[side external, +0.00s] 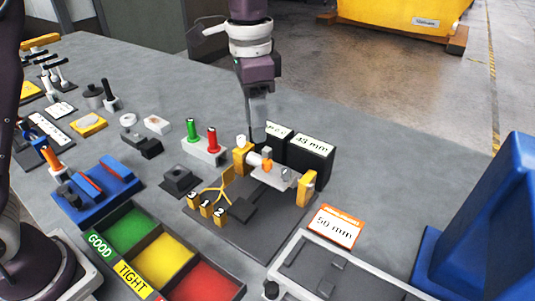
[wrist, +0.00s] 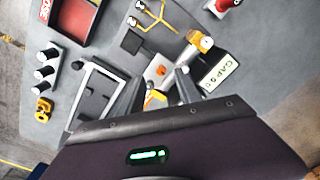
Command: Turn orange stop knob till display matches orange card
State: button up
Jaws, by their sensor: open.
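The orange stop knob (side external: 267,165) sits on the small bench fixture (side external: 275,179) between two yellow end blocks. It appears as a small orange spot in the wrist view (wrist: 160,71). The black display box (side external: 312,145) behind the fixture appears to read "43 mm". The orange-edged card (side external: 335,227) reads "50 mm" and lies on the table right of the fixture. My gripper (side external: 258,135) is open and points down above and slightly behind the knob. In the wrist view its fingers (wrist: 162,80) are spread around the knob area; contact cannot be seen.
A second black box (wrist: 215,71) labelled "GAP" stands beside the display. Green and red posts (side external: 202,143) stand left of the fixture. The GOOD/TIGHT tray (side external: 147,246) is in front left, a grey tray (side external: 340,285) in front, a blue bin (side external: 495,215) at right.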

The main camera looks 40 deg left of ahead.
aim_at(266, 161)
jog(key=f, duration=0.1)
jog(key=w+d+f, duration=0.1)
jog(key=shift+w+d+f+m, duration=0.15)
jog(key=shift+f+m, duration=0.15)
jog(key=shift+m, duration=0.1)
notch_tip(266, 161, down, 6)
jog(key=shift+f, duration=0.25)
jog(key=shift+c, duration=0.2)
grip_shut()
